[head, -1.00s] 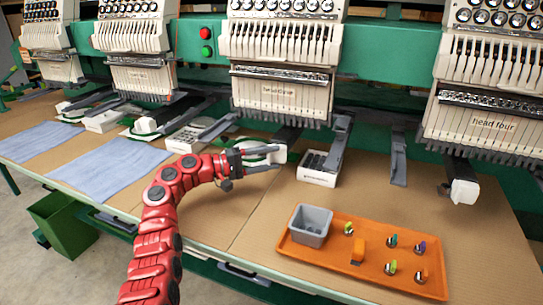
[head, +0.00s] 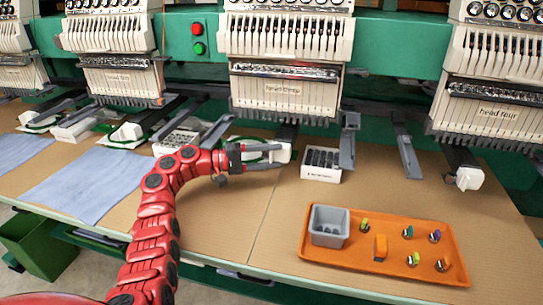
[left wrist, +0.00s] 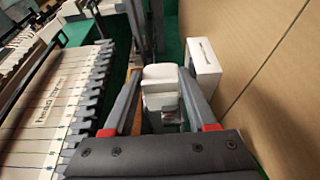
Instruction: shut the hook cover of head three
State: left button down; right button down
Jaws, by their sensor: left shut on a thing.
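Head three (head: 283,90) is the cream sewing head at the middle of the head view; its label side also shows in the left wrist view (left wrist: 52,105). Its white hook cover (head: 283,153) is a small block at the end of the dark arm under the head. My left gripper (head: 272,155) reaches it from the left and is shut on it. In the left wrist view the cover (left wrist: 161,80) sits between the two grey fingers. The fingers partly hide it, and I cannot tell how far it is swung. My right gripper is not in view.
A white box with dark compartments (head: 321,175) stands just right of the cover. An orange tray (head: 340,258) with a grey bin (head: 328,227) and several small coloured pieces lies at the front right. Head four (head: 497,110) is at the right. Bare brown table lies in front.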

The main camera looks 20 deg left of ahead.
pick_arm(q)
jog(key=shift+f, duration=0.15)
jog(key=c, duration=0.6)
grip_release()
jog(key=shift+o, duration=0.2)
jog(key=shift+a, duration=0.1)
jog(key=v, duration=1.7)
jog(key=shift+a+b, duration=0.25)
jog(key=shift+b, duration=0.05)
jog(key=shift+s, duration=0.1)
